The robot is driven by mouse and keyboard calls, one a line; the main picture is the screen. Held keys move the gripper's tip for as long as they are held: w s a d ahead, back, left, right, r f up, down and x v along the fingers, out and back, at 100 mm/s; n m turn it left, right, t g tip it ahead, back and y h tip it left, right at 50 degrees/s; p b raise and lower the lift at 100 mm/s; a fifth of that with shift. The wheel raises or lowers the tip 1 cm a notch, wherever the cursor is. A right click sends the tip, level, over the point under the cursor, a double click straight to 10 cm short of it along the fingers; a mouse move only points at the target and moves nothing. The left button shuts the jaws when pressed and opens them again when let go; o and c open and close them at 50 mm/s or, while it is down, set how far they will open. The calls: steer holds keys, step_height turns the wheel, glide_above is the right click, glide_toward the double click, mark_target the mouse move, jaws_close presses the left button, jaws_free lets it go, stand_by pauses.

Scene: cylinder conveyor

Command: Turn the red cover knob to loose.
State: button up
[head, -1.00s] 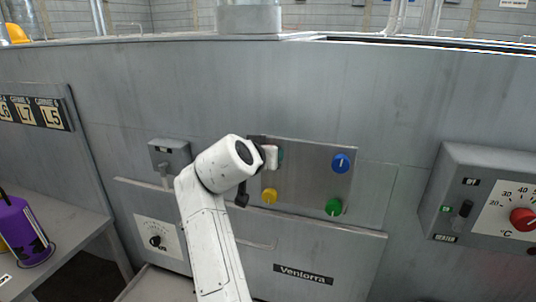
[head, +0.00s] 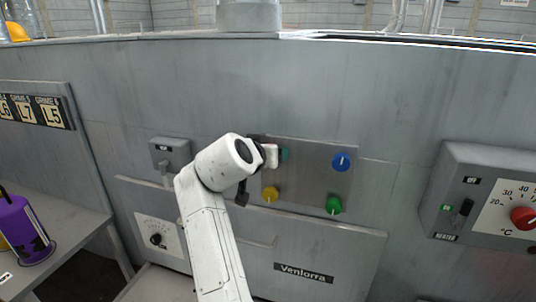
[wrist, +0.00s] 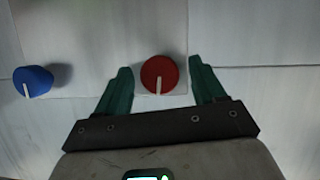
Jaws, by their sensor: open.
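The red cover knob (wrist: 159,74) is round with a white pointer line, which points down in the wrist view. My gripper (wrist: 161,85) is open, with one teal finger on each side of the knob. A gap shows between the knob and each finger, so they look apart. In the head view my gripper (head: 284,155) is at the upper left of the metal cover plate (head: 310,178), and the red knob is hidden behind it.
The plate also carries a blue knob (head: 341,162), a yellow knob (head: 270,194) and a green knob (head: 333,204). A control box (head: 480,190) with a red dial is at the right. A purple canister (head: 22,232) stands on a side bench at the left.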

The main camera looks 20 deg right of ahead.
steer(key=b+v, duration=0.2)
steer(key=v, duration=0.8)
steer(key=shift+s+a+b, duration=0.2)
steer(key=shift+s+b, duration=0.05)
steer(key=shift+b, duration=0.1)
steer(key=shift+r, duration=0.15)
steer(key=s+d+f+n+g+y, duration=0.1)
steer(key=s+d+f, duration=0.35)
steer(key=f, duration=0.45)
steer(key=s+d+f+n+g+y, duration=0.15)
steer(key=s+d+f, duration=0.3)
steer(key=f, duration=0.45)
steer(key=s+d+f+n+g, duration=0.1)
steer(key=s+d+f+g, duration=0.15)
steer(key=d+f, duration=0.45)
steer(key=s+f+g+y, duration=0.1)
steer(key=s+f+y, duration=0.1)
steer(key=s+f, duration=0.4)
steer(key=s+a+f+n+g+y, duration=0.1)
steer(key=s+f, duration=0.5)
steer(key=s, duration=0.8)
steer(key=s+a+f+n+g+y, duration=0.1)
steer(key=s+f+g+y, duration=0.1)
steer(key=s+f, duration=0.4)
steer(key=s+y, duration=0.1)
steer(key=s, duration=0.3)
steer(key=shift+f+g, duration=0.2)
steer(key=shift+g, duration=0.1)
